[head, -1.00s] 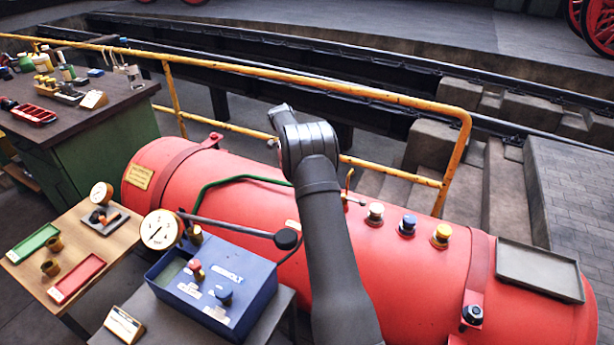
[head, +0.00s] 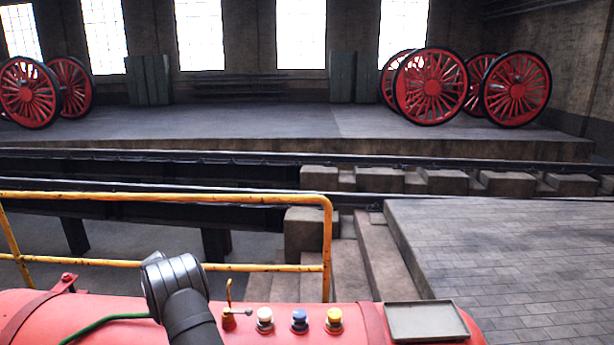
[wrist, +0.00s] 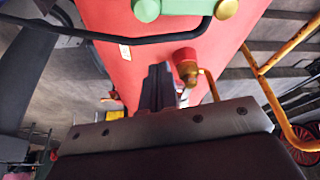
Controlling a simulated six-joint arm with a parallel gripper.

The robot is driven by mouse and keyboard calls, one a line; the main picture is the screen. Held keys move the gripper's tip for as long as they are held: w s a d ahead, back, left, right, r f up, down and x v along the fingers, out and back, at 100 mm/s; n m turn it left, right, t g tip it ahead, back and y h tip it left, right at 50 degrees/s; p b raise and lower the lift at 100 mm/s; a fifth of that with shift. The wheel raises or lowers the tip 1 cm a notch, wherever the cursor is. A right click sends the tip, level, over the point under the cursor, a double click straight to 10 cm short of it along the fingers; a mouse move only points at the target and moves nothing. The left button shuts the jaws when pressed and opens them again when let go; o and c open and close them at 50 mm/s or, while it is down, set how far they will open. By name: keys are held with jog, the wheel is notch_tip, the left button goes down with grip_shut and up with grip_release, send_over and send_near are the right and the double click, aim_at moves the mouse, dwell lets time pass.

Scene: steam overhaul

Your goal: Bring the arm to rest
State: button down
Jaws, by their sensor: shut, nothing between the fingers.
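My arm shows in the head view as a dark grey link with a rounded joint (head: 172,280) in front of the red boiler (head: 360,322); the gripper itself is not visible there. In the wrist view my gripper (wrist: 158,88) is shut, its dark fingers together and empty. It points at the boiler, which shows as a red surface (wrist: 150,40) beyond it. A red-capped brass fitting (wrist: 185,65) appears just right of the fingers; I cannot tell how far apart they are.
White (head: 265,318), blue (head: 299,320) and yellow (head: 334,319) knobs and a grey tray (head: 425,320) sit on the boiler. A yellow railing (head: 150,198) runs behind. Steps, rails and red wheelsets (head: 432,86) lie beyond. Paved floor (head: 500,240) at right is clear.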

jog(key=w+f+n, duration=0.1)
jog(key=n, duration=0.2)
jog(key=w+d+n+t+y, duration=0.1)
jog(key=n, duration=0.2)
jog(key=w+d+f+n+t+y, duration=0.1)
jog(key=n, duration=0.2)
jog(key=shift+w+d+f, duration=0.15)
jog(key=shift+w+f, duration=0.15)
jog(key=shift+w, duration=0.1)
jog(key=shift+w+d+n+t+y, duration=0.2)
jog(key=shift+w+n+y, duration=0.15)
jog(key=shift+w+n, duration=0.6)
jog(key=shift+w+d+n+t+y, duration=0.15)
jog(key=shift+w+n+y, duration=0.25)
jog(key=shift+n, duration=0.95)
jog(key=shift+w+a, duration=0.1)
